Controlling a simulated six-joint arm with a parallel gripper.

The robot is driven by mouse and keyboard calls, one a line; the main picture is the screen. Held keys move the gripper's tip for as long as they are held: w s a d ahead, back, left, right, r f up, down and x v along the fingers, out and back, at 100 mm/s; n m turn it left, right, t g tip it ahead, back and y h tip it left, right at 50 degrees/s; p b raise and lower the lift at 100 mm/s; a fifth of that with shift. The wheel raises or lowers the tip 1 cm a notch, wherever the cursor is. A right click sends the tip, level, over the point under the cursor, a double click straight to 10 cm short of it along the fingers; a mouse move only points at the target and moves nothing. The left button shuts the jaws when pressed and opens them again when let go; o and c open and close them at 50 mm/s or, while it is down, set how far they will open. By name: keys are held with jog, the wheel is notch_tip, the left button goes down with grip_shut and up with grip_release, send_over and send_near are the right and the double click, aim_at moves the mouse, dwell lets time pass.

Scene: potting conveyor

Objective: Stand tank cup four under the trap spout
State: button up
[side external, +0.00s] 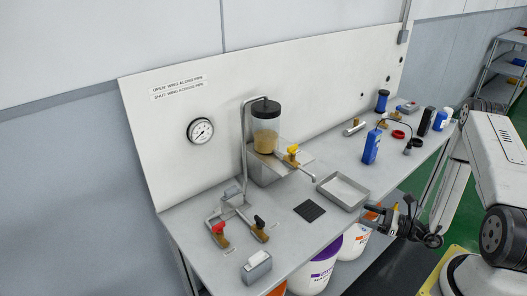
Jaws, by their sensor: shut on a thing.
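The trap is a clear jar with a black lid and tan contents (265,130), mounted at the backboard. A yellow-handled valve (292,153) sits at its lower right, and a thin spout (309,174) reaches out from it over the bench. My gripper (374,213) is at the bench's front edge, right of and below the grey tray. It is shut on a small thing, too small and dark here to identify. I cannot make out tank cup four or its number.
A black mat (309,210) lies on the bench below the spout, left of the shallow grey tray (343,192). Red (219,230) and black (260,224) valve handles stand at left, near a grey box (257,266). A blue bottle (371,147) and other items stand behind right. Buckets (320,269) sit below.

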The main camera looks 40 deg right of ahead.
jog(key=x, duration=1.4)
jog(key=shift+w+a, duration=0.15)
jog(key=shift+w, duration=0.1)
jog(key=shift+w, duration=0.1)
jog(key=shift+w+a+r, duration=0.1)
jog(key=shift+w+a, duration=0.05)
jog(key=shift+w, duration=0.05)
jog(key=x, duration=0.3)
jog(key=shift+s+f, duration=0.1)
jog(key=shift+f, duration=0.65)
jog(key=shift+f, duration=0.15)
jog(key=o, duration=1.1)
jog(key=shift+c, duration=0.2)
